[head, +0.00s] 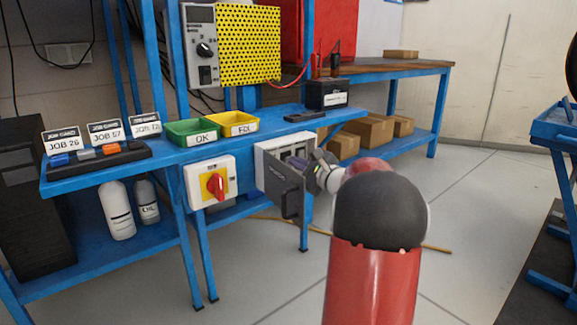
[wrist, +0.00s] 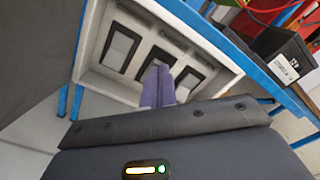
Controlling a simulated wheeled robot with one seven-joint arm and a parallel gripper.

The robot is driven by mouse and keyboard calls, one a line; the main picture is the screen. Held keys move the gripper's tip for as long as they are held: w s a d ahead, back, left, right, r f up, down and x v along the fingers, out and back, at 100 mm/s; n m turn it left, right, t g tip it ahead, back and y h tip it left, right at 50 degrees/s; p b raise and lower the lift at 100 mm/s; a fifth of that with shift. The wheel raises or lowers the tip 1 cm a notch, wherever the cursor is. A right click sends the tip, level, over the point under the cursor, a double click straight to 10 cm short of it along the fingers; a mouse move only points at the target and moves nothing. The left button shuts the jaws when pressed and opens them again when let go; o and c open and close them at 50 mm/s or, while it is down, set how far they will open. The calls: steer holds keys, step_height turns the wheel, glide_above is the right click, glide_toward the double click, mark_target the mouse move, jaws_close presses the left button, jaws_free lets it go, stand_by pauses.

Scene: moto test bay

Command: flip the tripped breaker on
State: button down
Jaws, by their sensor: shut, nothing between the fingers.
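The breaker box (head: 263,150) is a white case on the front of the blue bench. Its dark grey door (head: 279,190) hangs open. In the wrist view the box (wrist: 88,80) holds a row of three rocker breakers: a left one (wrist: 118,46), a middle one (wrist: 145,60) and a right one (wrist: 187,84). I cannot tell which is tripped. My gripper (wrist: 158,72) is shut and empty, its purple-grey fingers pointing into the box. In the head view the door and arm partly hide the box.
A red rotary switch (head: 215,185) on a yellow plate is left of the box. Green (head: 191,133) and yellow (head: 232,124) bins stand on the bench above. A black battery-like box (head: 327,94) with red cables stands behind. Open floor (head: 480,200) lies to the right.

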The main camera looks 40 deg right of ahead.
steer(key=shift+w+a, duration=0.1)
steer(key=shift+w, duration=0.75)
steer(key=shift+a, duration=0.1)
steer(key=s+b, duration=0.3)
steer(key=s, duration=0.6)
steer(key=shift+d, duration=0.45)
stand_by(0.6)
